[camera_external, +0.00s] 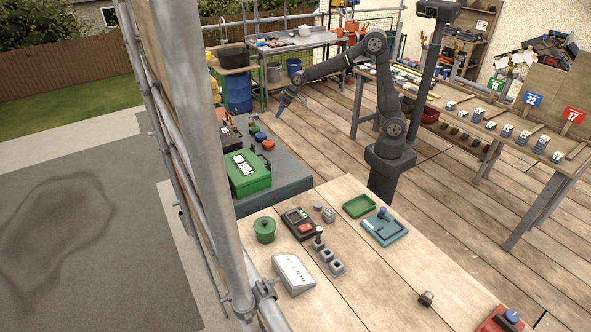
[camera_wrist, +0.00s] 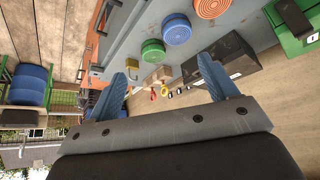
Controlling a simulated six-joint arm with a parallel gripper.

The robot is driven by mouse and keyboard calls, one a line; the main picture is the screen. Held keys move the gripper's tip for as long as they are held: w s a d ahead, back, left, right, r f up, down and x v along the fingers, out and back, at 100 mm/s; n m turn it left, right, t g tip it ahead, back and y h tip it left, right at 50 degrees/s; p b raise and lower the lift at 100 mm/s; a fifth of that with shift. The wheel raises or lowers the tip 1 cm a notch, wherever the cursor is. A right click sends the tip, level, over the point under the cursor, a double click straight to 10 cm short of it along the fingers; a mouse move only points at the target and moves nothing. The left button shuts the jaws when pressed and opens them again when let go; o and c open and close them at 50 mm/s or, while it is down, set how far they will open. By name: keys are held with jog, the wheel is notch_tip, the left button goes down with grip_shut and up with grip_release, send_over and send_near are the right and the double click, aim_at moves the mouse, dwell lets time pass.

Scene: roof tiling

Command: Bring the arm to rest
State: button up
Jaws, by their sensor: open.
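My gripper (camera_external: 281,110) hangs at the end of my outstretched arm, pointing down near the far right edge of the grey bench (camera_external: 290,165). In the wrist view my gripper (camera_wrist: 168,66) has its two blue fingers spread wide apart, with nothing held between them. Beyond the fingertips are a small tan block (camera_wrist: 157,77) and small red and yellow rings, apart from the fingers. A black box (camera_wrist: 228,62) lies close to the right finger; whether they touch cannot be told.
Green (camera_wrist: 153,50), blue (camera_wrist: 177,29) and orange (camera_wrist: 211,7) round pieces lie on the bench. A green case (camera_external: 248,172) stands on its near part. A wooden table (camera_external: 365,275) with trays and small parts is in front. A scaffold pole (camera_external: 205,130) stands at left.

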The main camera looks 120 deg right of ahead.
jog(key=w+a+r+n+t+y, duration=0.1)
jog(key=w+a+n, duration=0.3)
jog(key=w+a, duration=2)
jog(key=shift+a+r+n+y, duration=0.15)
jog(key=shift+r+n+y, duration=0.3)
jog(key=shift+y, duration=0.25)
